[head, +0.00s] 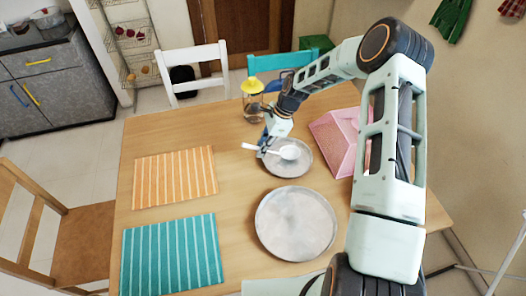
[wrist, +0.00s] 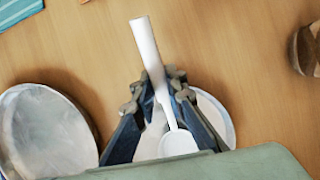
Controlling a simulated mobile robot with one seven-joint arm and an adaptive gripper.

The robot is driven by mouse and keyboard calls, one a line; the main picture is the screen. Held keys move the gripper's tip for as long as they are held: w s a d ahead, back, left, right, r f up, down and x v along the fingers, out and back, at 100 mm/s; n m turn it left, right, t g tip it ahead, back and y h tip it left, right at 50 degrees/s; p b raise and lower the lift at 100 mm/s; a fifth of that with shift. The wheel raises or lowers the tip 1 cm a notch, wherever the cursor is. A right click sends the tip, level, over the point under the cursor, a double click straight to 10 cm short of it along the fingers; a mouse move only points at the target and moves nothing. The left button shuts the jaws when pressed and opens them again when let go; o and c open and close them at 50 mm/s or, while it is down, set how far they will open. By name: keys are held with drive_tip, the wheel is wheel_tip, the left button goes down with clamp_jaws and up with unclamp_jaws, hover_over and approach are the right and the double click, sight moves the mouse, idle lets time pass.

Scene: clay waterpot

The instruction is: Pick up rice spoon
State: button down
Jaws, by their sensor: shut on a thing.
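The white rice spoon (head: 288,152) is at my gripper (head: 266,147), over the small grey plate (head: 300,168) on the table. Its handle points left in the head view. In the wrist view, the spoon's handle (wrist: 146,42) sticks out past my gripper (wrist: 158,90), and its round bowl lies back between the fingers. The fingers are shut on the handle near its middle. The small plate (wrist: 220,112) is partly hidden behind the fingers and spoon. I cannot tell how far the spoon is above the plate.
A larger grey plate (head: 296,225) lies nearer on the wooden table. A pink box-like thing (head: 340,140) stands right of the small plate, and a jar with a yellow lid (head: 253,100) behind. Orange (head: 175,177) and teal (head: 172,254) striped mats lie left. Chairs surround the table.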

drive_tip(key=s+d+r+b, duration=0.1)
drive_tip(key=s+d+r, duration=0.1)
drive_tip(key=s+r, duration=0.3)
drive_tip(key=s+d+r+b, duration=0.1)
drive_tip(key=s+d+r, duration=0.2)
drive_tip(key=s+r, duration=0.3)
drive_tip(key=shift+s+d+r, duration=0.15)
drive_tip(key=shift+s+d, duration=0.15)
drive_tip(key=shift+s, duration=0.6)
idle(0.5)
